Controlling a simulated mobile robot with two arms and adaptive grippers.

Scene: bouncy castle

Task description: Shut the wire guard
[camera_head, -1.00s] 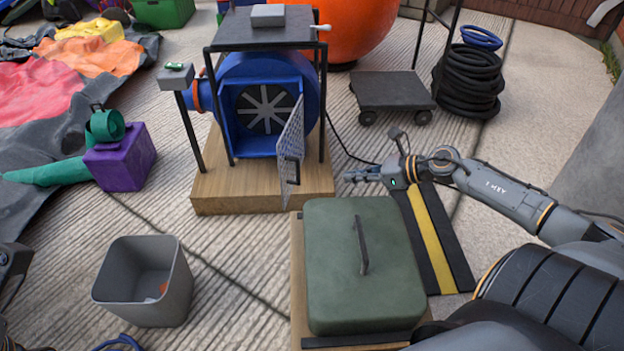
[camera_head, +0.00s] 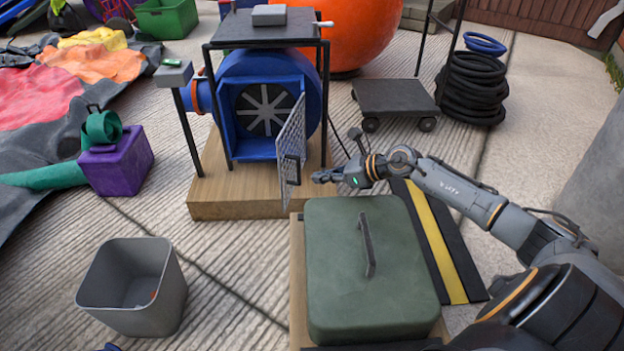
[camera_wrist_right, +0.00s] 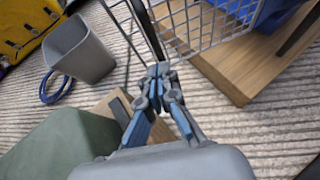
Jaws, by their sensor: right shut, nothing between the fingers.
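The wire guard (camera_head: 291,138) is a grey mesh panel hinged at the right side of the blue blower's square opening (camera_head: 262,110). It stands swung open, sticking out toward me, with a dark handle (camera_head: 292,170) on its free edge. My right gripper (camera_head: 316,177) is shut and empty, just right of the guard's lower free edge. In the right wrist view the shut fingertips (camera_wrist_right: 158,70) lie close to the guard's mesh (camera_wrist_right: 207,24) and a dark bar. I cannot tell whether they touch it. My left gripper is not in view.
The blower stands on a wooden base (camera_head: 240,204) under a black frame. A flat trolley (camera_head: 395,97) is behind my arm.

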